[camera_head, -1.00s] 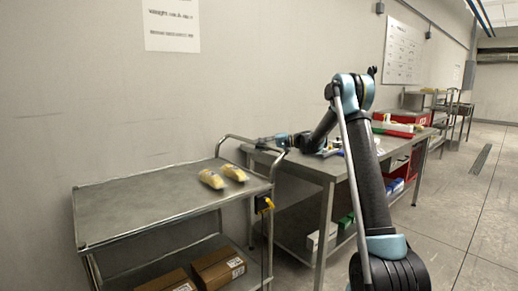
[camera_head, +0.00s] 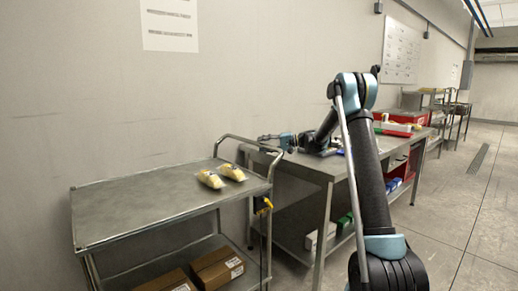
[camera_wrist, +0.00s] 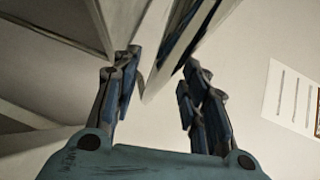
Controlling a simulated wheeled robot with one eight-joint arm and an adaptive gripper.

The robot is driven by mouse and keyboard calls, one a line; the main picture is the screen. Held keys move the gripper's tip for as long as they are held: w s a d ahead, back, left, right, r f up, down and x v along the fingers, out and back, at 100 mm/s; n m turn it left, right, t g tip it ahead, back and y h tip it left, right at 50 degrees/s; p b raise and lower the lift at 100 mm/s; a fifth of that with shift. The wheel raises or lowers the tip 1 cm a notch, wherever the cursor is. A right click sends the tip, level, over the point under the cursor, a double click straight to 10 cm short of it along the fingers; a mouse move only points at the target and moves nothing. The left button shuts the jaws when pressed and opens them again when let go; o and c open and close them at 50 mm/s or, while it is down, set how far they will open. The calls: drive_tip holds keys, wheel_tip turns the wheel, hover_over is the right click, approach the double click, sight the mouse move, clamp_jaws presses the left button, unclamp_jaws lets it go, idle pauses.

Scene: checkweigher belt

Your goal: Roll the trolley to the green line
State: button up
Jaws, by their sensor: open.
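The trolley (camera_head: 140,208) is a grey metal cart with a flat top, a lower shelf and a raised tube handle (camera_head: 246,146) at its right end. It stands against the wall in the head view. My gripper (camera_head: 263,138) is by the handle's upper part, at the cart's right end. In the wrist view my gripper (camera_wrist: 155,88) is open, its two blue-padded fingers spread. A pale bar-like shape shows beyond them, and I cannot tell whether it is the handle or whether anything touches. No green line shows in either view.
Two yellowish packs (camera_head: 232,172) lie on the trolley's top, and brown boxes (camera_head: 217,268) on its lower shelf. A metal workbench (camera_head: 333,166) with red and white items stands close to its right. Open tiled floor (camera_head: 470,215) lies at the right.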

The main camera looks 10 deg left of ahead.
drive_tip(key=w+d+r, duration=0.1)
drive_tip(key=d, duration=0.8)
